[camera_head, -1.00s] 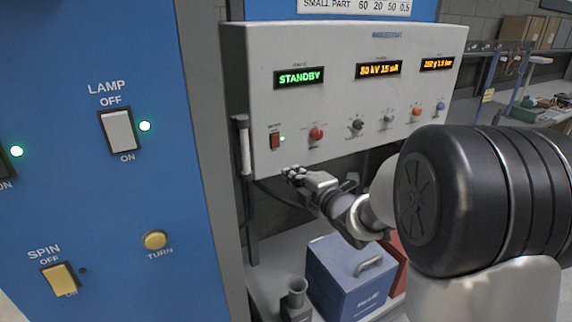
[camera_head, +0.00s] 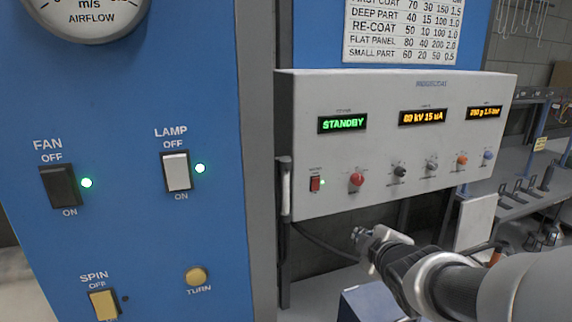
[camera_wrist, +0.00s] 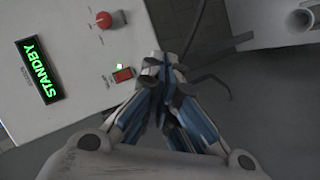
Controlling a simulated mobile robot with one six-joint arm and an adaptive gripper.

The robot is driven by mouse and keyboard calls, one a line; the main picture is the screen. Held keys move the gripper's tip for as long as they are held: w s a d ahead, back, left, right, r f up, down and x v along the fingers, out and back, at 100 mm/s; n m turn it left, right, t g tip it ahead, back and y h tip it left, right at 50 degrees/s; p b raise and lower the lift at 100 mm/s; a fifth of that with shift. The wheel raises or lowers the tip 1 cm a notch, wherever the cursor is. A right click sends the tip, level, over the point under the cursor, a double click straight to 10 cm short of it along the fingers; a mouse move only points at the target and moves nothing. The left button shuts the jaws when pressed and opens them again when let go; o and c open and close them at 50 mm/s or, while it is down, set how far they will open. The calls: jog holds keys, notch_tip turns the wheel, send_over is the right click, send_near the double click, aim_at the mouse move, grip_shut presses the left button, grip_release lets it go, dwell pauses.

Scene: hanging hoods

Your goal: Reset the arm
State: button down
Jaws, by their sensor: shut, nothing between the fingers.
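My gripper (camera_head: 362,236) is in the head view below the white control box, at the end of my arm, which comes in from the lower right. Its fingers are shut with nothing between them. In the wrist view my gripper (camera_wrist: 162,62) points toward the lower edge of the control box (camera_wrist: 75,75), close to the red rocker switch (camera_wrist: 122,75) with a green light beside it. I cannot tell from the wrist view whether the fingertips touch the box; in the head view they appear apart from the switch.
The control box (camera_head: 300,110) shows a green STANDBY display (camera_head: 343,124) and a row of knobs. A blue panel (camera_head: 120,120) on the left carries FAN, LAMP and SPIN switches. A blue box (camera_head: 375,305) stands below my arm. A bench (camera_head: 525,205) is at the right.

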jog(key=s+a+f+m+g, duration=0.1)
jog(key=s+m, duration=0.3)
jog(key=s, duration=0.6)
jog(key=s+a+f+m+g, duration=0.2)
jog(key=s+m+g, duration=0.2)
jog(key=s, duration=0.6)
jog(key=s+a+f+m+g, duration=0.1)
jog(key=s+f+m+g, duration=0.1)
jog(key=s, duration=0.8)
jog(key=m+g, duration=0.1)
jog(key=m, duration=0.1)
jog(key=shift+a+f+m, duration=0.2)
jog(key=shift+a+m, duration=0.15)
jog(key=shift+m, duration=0.05)
